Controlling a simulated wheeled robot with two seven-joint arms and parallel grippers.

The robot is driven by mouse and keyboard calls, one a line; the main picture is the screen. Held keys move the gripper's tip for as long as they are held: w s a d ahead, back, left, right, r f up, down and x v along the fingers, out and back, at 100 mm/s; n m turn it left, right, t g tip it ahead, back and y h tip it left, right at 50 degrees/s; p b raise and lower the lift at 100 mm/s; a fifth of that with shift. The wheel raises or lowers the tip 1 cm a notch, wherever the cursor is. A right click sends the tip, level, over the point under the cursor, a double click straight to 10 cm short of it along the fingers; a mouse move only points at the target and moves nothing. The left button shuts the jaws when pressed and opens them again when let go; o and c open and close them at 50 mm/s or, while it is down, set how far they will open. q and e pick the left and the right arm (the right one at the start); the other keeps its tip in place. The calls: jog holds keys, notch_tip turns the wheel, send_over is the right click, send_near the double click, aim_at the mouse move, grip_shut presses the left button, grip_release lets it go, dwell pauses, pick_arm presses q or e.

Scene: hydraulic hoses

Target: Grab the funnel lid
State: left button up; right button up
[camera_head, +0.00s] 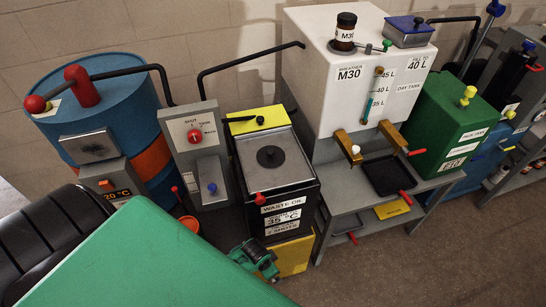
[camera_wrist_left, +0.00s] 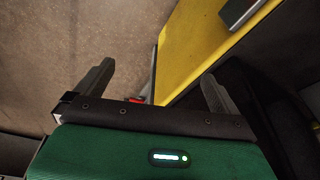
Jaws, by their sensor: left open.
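No part is labelled as the funnel lid. A flat grey lid (camera_head: 285,175) with a round black knob (camera_head: 271,156) covers the waste oil box (camera_head: 284,215) in the middle of the head view. A yellow top (camera_head: 245,126) with a small black knob lies behind it. My left gripper, green and black, shows low in front of the box in the head view (camera_head: 262,268), its fingers unclear there. In the left wrist view (camera_wrist_left: 157,75) its two dark fingers are spread, with nothing held between them. My right gripper is not in view.
A yellow panel (camera_wrist_left: 205,45) is close to the fingers in the left wrist view, with bare floor (camera_wrist_left: 80,35) at left. A blue drum (camera_head: 125,95) stands left, a white M30 tank (camera_head: 320,85) right. An orange cup (camera_head: 189,223) sits left of the box.

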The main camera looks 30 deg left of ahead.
pick_arm(q)
jog(key=w+d+r+m+h, duration=0.1)
jog(key=w+d+r+m, duration=0.15)
jog(key=r, duration=1.15)
jog(key=w+d+r+m, duration=0.2)
jog(key=d+r+m, duration=0.1)
jog(key=r, duration=1.1)
jog(key=w+a+r+m+g+y, duration=0.25)
jog(key=w+a+r+m, duration=0.65)
jog(key=w+a+r, duration=0.9)
jog(key=p, duration=0.1)
send_over(271, 151)
jog(key=shift+h, duration=0.25)
notch_tip(271, 151, down, 9)
notch_tip(271, 151, down, 5)
jog(key=shift+r+p, duration=0.1)
jog(key=shift+p, duration=0.55)
jog(key=shift+a+f, duration=0.1)
jog(key=shift+f, duration=0.25)
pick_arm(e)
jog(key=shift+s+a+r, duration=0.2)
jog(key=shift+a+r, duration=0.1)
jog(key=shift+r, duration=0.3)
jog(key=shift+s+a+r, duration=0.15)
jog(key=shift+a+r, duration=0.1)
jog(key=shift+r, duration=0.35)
pick_arm(q)
jog(key=shift+c, duration=0.2)
